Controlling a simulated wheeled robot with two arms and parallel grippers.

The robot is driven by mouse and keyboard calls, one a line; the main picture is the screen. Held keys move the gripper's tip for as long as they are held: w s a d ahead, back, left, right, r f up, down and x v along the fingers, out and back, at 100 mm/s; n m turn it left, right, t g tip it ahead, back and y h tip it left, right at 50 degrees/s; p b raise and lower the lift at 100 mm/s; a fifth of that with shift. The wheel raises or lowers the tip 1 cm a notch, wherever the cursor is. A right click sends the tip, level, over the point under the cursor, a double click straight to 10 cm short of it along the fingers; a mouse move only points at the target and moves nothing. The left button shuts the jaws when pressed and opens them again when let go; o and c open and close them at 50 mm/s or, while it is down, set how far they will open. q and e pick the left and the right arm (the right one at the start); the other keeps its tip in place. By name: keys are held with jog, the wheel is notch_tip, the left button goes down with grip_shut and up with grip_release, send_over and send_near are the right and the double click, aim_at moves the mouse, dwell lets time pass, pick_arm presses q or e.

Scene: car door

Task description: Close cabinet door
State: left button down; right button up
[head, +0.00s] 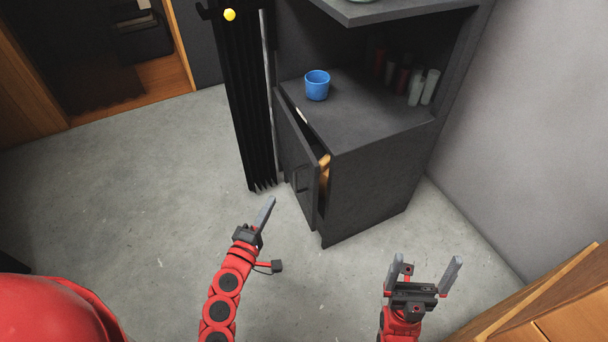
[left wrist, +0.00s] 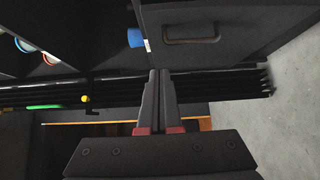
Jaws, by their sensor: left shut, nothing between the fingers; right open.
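The dark grey cabinet (head: 370,180) stands against the wall at the right. Its door (head: 297,150) is hinged at the far side and stands partly open, with a gap at the near edge. A dark handle (head: 303,180) is on the door's outer face; it also shows in the left wrist view (left wrist: 192,32). My left gripper (head: 270,201) is shut and empty, in front of and left of the door, apart from it. Its closed fingers (left wrist: 159,80) show in the left wrist view below the door. My right gripper (head: 427,264) is open and empty, to the right of the cabinet's near corner.
A blue cup (head: 317,86) and several bottles (head: 418,86) stand on the cabinet top. Something orange (head: 324,172) shows in the door gap. A black ribbed panel (head: 245,105) stands left of the cabinet. The grey floor (head: 150,180) at the left is clear. Wooden furniture (head: 560,300) is at lower right.

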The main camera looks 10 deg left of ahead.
pick_arm(q)
jog(key=d, duration=0.1)
jog(key=h, duration=0.1)
send_near(310, 166)
jog(key=w, duration=0.5)
jog(key=shift+w+d+r+m+p, duration=0.1)
jog(key=shift+w+d+m+p, duration=0.1)
jog(key=shift+d, duration=0.2)
jog(key=shift+w+d+r+m+p, duration=0.1)
jog(key=shift+d+m+p, duration=0.1)
jog(key=shift+d, duration=0.15)
